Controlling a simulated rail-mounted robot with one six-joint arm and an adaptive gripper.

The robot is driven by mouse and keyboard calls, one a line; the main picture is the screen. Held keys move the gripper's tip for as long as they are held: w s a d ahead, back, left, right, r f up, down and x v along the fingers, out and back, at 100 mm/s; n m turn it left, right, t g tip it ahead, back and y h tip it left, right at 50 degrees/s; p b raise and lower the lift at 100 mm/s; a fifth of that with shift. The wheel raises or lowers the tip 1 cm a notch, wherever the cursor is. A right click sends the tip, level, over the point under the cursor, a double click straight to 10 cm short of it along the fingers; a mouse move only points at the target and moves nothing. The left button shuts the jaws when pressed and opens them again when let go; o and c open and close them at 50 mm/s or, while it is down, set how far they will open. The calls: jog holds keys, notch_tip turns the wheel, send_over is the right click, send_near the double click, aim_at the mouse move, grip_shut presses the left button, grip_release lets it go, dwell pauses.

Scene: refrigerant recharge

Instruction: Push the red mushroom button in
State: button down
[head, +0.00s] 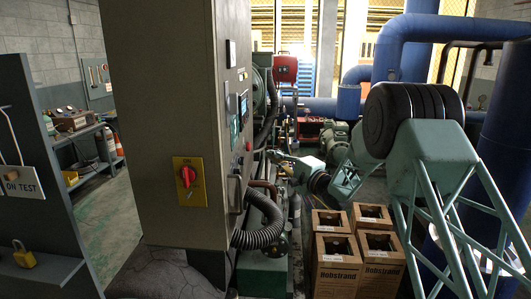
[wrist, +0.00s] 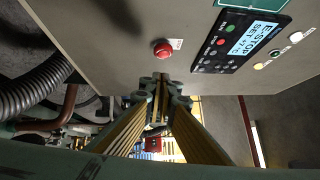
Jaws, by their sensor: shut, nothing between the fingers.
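The red mushroom button (wrist: 163,48) stands out from the grey cabinet panel in the wrist view, with a small white label beside it. In the head view a small red knob (head: 249,146), likely the same button, shows edge-on on the cabinet's right face. My gripper (wrist: 160,82) is shut and empty, its fingertips together just below the button in the wrist picture and apparently apart from it. In the head view my gripper (head: 272,154) is small, to the right of that panel face.
A corrugated hose (wrist: 28,92) runs at the left. The cabinet's front (head: 160,110) carries a red rotary switch (head: 188,175) on a yellow plate. Cardboard boxes (head: 335,270) stand below my arm.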

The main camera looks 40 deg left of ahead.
jog(key=shift+v, duration=2.9)
jog(key=shift+r, duration=0.15)
jog(key=shift+w+d, duration=0.1)
